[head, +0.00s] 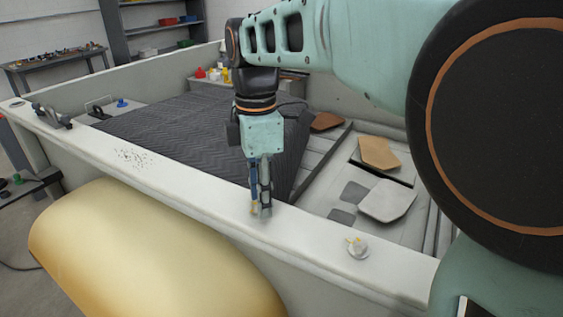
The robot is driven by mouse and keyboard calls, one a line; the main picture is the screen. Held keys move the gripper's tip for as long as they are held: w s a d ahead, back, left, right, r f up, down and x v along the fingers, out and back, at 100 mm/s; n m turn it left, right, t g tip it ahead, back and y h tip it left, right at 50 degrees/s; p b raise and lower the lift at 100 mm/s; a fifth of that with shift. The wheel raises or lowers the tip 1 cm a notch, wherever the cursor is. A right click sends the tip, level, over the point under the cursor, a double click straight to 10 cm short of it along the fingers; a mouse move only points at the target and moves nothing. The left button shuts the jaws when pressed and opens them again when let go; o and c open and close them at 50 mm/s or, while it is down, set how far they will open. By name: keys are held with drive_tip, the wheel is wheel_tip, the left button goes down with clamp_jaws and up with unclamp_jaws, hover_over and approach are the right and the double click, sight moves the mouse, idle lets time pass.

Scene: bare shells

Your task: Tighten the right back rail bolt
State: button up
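My gripper (260,208) points down over the pale rail (200,172), left of the middle of the rail's right half. Its fingers look close together, with blue and yellowish parts between or along them. I cannot tell whether these belong to a held tool. A small round whitish piece with yellow bits (357,247) sits on top of the rail, to the right of my gripper and apart from it. I cannot make out a bolt head for certain.
A dark ribbed mat (180,125) covers the left of the bed inside the walls. Loose tan (378,153) and grey pads lie on the right. A dark fitting (50,115) sits on the rail's far left. A yellowish rounded body (150,255) bulges below. A workbench (58,60) stands behind.

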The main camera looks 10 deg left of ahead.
clamp_jaws()
idle(0.3)
drive_tip(key=shift+m, duration=0.3)
drive_tip(key=m+p, duration=0.1)
drive_tip(key=m, duration=0.1)
drive_tip(key=shift+d+m+p, duration=0.1)
drive_tip(key=shift+m+p, duration=0.2)
drive_tip(key=shift+m, duration=0.1)
drive_tip(key=m+p, duration=0.1)
drive_tip(key=m, duration=0.3)
drive_tip(key=shift+s+m, duration=0.15)
drive_tip(key=shift+m, duration=0.15)
drive_tip(key=m+p, duration=0.1)
drive_tip(key=m, duration=0.3)
drive_tip(key=shift+s, duration=0.1)
drive_tip(key=shift+a+m+p, duration=0.2)
drive_tip(key=shift+m+p, duration=0.35)
drive_tip(key=shift+m, duration=1.45)
